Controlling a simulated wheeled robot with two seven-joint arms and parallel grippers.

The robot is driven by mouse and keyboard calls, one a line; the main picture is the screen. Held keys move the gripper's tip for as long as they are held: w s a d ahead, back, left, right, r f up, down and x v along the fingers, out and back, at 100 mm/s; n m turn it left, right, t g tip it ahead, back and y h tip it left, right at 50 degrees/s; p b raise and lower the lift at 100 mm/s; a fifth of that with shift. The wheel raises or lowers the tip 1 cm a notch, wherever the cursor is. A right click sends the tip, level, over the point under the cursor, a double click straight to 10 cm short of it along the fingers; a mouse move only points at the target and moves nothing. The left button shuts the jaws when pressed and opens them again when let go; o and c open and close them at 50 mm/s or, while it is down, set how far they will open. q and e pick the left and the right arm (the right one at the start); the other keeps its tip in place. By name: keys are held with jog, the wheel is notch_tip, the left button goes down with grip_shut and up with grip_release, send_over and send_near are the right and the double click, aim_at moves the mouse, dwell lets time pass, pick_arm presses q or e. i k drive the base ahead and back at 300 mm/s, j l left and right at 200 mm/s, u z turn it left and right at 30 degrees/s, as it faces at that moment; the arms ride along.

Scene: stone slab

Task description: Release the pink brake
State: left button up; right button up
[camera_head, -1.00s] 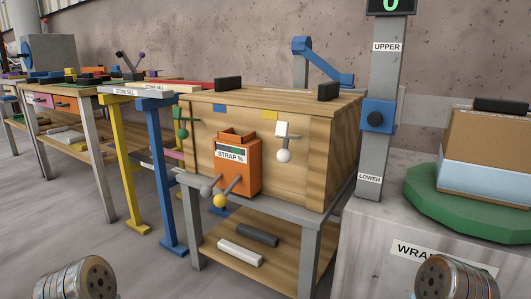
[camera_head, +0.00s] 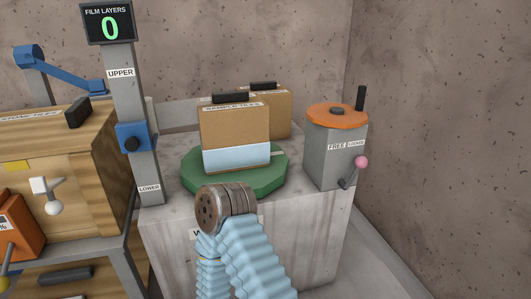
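A pink ball knob (camera_head: 362,162) sits on a short lever at the lower right of a grey pedestal (camera_head: 330,160) with an orange round top. A label on the pedestal reads FREE beside a second word too small to read surely. The lever slants up to the right. One of my arms, a light blue sleeve ending in a round metal wrist end (camera_head: 222,206), reaches up in the lower middle, left of the pink knob and apart from it. No gripper fingers show on it. My other arm is not in view.
A green turntable (camera_head: 265,185) holds a box with a pale blue band (camera_head: 236,158); another box stands behind. A grey post (camera_head: 145,175) with a blue slider and a display reading 0 stands left. A wall rises behind and at right.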

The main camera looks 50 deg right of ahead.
aim_at(361, 162)
jog(key=z, duration=2.35)
